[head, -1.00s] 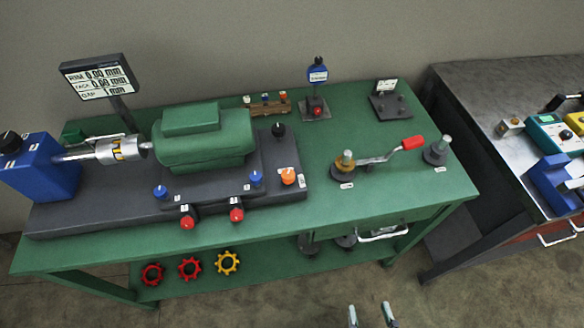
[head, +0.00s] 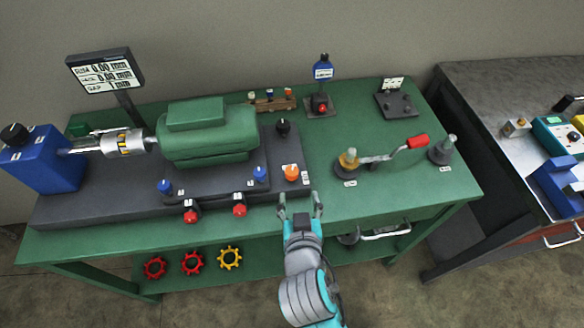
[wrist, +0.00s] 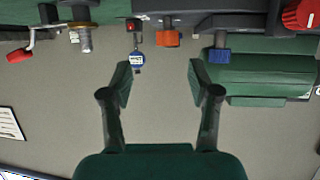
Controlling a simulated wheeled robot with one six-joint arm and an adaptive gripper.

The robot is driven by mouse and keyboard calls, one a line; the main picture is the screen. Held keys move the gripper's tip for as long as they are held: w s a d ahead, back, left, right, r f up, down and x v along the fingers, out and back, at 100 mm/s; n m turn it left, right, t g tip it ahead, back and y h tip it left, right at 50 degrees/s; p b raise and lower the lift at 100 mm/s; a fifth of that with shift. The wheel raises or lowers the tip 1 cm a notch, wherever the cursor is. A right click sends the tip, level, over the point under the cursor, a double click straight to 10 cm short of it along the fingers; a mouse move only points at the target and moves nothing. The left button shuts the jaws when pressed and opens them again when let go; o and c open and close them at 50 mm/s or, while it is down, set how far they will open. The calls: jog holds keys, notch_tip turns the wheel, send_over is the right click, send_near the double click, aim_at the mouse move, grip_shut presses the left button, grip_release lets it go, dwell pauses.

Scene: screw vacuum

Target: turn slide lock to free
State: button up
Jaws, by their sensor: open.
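An orange knob (head: 291,173) with a white label stands at the right end of the dark machine base (head: 90,205). The label is too small to read, so I cannot tell whether this is the slide lock. My gripper (head: 300,203) is open and empty, at the front edge of the green bench, just in front of the orange knob and apart from it. In the wrist view, which looks upside down, the orange knob (wrist: 168,38) is above the gap between my open fingers (wrist: 158,80).
Blue knobs (head: 260,175) and red knobs (head: 239,209) are left of my gripper. A black knob (head: 283,127) stands behind the orange one. A red-handled crank (head: 417,141) is to the right. The green bench (head: 330,205) is bare between them. A motor (head: 208,135) rises behind.

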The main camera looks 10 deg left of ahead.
aim_at(292, 170)
jog(key=x, duration=0.7)
jog(key=a+r+x, duration=0.1)
jog(key=x, duration=0.3)
jog(key=shift+w, duration=0.15)
grip_shut()
